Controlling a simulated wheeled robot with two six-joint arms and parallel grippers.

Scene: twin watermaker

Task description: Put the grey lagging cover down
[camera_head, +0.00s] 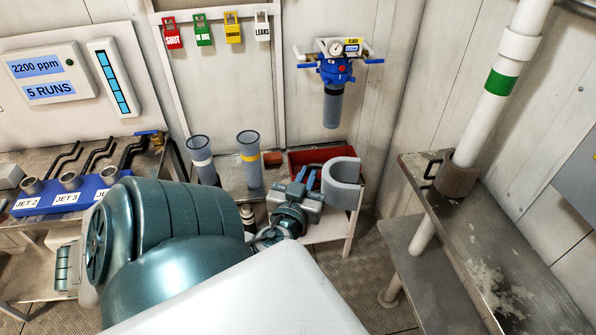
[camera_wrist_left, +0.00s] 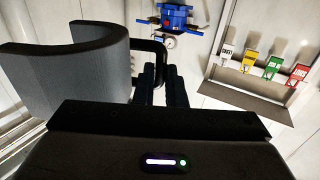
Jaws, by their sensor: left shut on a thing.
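The grey lagging cover (camera_head: 342,186) is a half-round shell, standing upright with its hollow side showing at the top. In the left wrist view the cover (camera_wrist_left: 70,82) fills the left side, with a black handle on its edge. My left gripper (camera_head: 308,186) is left of the cover in the head view and shut on that handle. Its fingers (camera_wrist_left: 163,85) also show in the left wrist view. The cover appears over the right end of a low shelf; I cannot tell whether it touches it. My right gripper is not in view.
A red tray (camera_head: 300,160) lies behind the cover. Two grey cups with coloured bands (camera_head: 249,160) stand left of it. A brown collar with a handle (camera_head: 457,178) surrounds the white pipe at right. The right bench top (camera_head: 500,265) is mostly clear.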

